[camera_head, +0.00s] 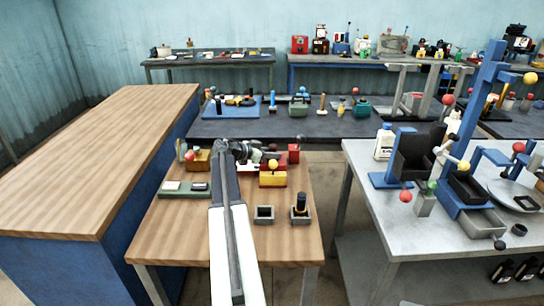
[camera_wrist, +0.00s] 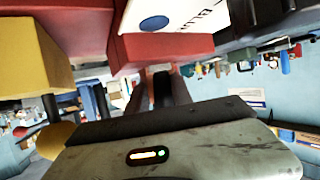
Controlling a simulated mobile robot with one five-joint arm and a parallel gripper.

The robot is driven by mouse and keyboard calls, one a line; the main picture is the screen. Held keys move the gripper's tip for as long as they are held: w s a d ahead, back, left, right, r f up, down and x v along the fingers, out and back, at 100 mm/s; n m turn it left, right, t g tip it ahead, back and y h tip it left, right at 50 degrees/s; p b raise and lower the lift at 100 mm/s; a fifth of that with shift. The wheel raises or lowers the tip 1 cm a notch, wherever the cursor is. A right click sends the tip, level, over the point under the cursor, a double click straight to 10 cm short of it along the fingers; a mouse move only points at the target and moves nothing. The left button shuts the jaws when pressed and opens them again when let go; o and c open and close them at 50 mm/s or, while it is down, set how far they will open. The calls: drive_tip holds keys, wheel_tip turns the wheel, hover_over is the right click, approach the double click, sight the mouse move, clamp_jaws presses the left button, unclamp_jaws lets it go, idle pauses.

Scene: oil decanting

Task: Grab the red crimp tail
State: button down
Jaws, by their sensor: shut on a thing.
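A red block-shaped piece, which I take to be the red crimp tail, shows in the wrist view (camera_wrist: 165,48) at the far end of my dark fingers. My gripper (camera_wrist: 158,88) is shut on it, though the exact contact is hard to make out. In the head view my gripper (camera_head: 268,150) is over the back right of the wooden table, beside a red block (camera_head: 293,153). My own arm and wrist cover part of that area, so the grip itself is hidden there.
A yellow and red block stack (camera_head: 272,178) stands close in front of my gripper. Two small grey square holders (camera_head: 264,214) sit nearer on the table. A yellow block (camera_wrist: 35,65) is close at left in the wrist view. The table's front left is clear.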

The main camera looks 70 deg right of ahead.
wheel_tip(320, 180, up, 10)
drive_tip(key=p, duration=0.9)
drive_tip(key=shift+r+p, duration=0.1)
drive_tip(key=shift+p, duration=0.3)
